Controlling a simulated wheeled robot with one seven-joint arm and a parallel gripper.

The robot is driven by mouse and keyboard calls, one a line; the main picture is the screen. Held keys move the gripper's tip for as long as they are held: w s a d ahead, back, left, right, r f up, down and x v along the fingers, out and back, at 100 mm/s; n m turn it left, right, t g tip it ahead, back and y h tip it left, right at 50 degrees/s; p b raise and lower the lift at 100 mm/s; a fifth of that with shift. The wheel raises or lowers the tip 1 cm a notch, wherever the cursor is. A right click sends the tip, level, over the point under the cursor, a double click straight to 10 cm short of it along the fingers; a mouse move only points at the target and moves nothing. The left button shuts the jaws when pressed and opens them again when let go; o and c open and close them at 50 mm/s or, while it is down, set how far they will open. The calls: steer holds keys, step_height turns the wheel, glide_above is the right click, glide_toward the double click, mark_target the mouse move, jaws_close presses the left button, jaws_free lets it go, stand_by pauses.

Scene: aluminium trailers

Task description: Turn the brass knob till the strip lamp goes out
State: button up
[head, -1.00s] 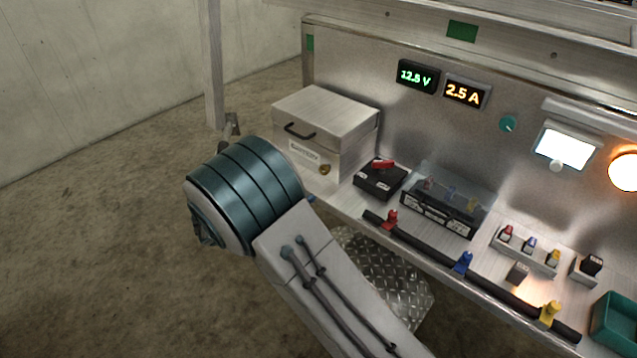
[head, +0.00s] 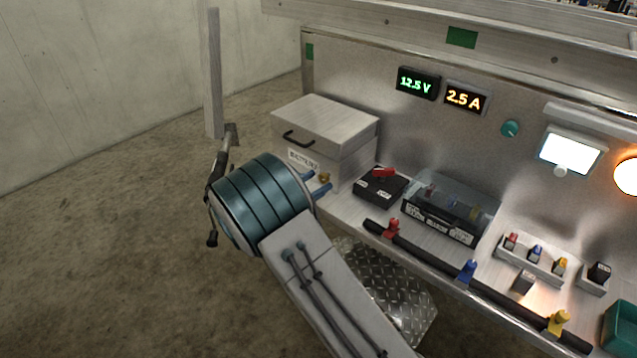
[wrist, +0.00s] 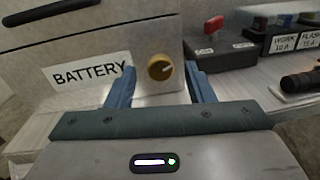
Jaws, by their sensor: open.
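The brass knob (head: 324,177) is on the front of the grey battery box. In the wrist view the knob (wrist: 160,67) has a pale mark pointing up and right. My gripper (wrist: 160,76) is open, with one blue finger on each side of the knob and a visible gap to it. In the head view my gripper (head: 316,182) is at the box front, partly hidden by my wrist. A pale long bar (head: 595,118) is on the panel at the right, above a lit white rectangular lamp (head: 570,151). I cannot tell which is the strip lamp.
The battery box (head: 325,125) stands at the left end of the bench. A black block with a red switch (head: 380,185) and a clear-covered fuse box (head: 450,208) are to its right. A round orange lamp (head: 627,177) glows at the right edge. Floor left of the bench is clear.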

steer(key=shift+w+d, duration=0.5)
steer(key=c, duration=1)
steer(key=shift+f+m+b, duration=0.1)
steer(key=shift+m+b, duration=0.85)
steer(key=shift+m, duration=0.55)
steer(key=o, duration=1)
